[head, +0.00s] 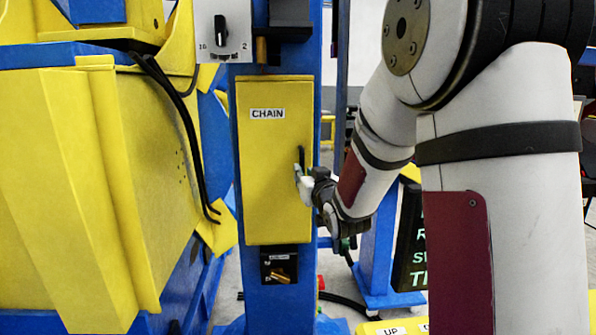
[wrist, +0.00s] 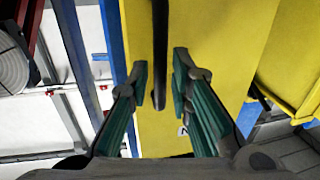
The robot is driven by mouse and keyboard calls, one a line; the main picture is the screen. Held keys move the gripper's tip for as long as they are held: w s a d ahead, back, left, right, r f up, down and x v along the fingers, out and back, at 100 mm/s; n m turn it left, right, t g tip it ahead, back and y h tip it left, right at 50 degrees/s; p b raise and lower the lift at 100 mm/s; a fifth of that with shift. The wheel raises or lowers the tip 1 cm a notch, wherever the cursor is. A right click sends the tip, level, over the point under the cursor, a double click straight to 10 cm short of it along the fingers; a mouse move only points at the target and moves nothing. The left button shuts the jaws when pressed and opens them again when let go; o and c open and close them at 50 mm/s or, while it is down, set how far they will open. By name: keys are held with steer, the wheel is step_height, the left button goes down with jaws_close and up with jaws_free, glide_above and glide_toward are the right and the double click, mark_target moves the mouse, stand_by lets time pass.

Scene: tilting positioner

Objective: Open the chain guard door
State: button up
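The chain guard door (head: 275,200) is a yellow panel labelled CHAIN on a blue column, and it looks shut. Its slim black upright handle (head: 301,157) is near the door's right edge. My gripper (head: 303,183) is at the handle's lower part, coming from the right. In the wrist view the yellow door (wrist: 205,30) fills the middle, and the black handle (wrist: 160,45) lies between the fingertips of my gripper (wrist: 160,80). The fingers are open, with a visible gap on each side of the handle. Whether the handle is fully between the pads in depth is unclear.
A selector switch plate (head: 222,32) is above the door, and a small black panel with a brass-coloured lever (head: 279,268) is below it. A large yellow machine body (head: 75,180) with black cables stands at the left. A dark sign with green letters (head: 412,240) stands at the right.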

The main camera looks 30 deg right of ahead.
mark_target(277, 171)
steer(key=shift+w+d, duration=0.15)
steer(key=shift+w, duration=0.6)
steer(key=shift+w+d, duration=0.15)
steer(key=shift+w, duration=0.6)
jaws_close()
steer(key=shift+s, duration=0.1)
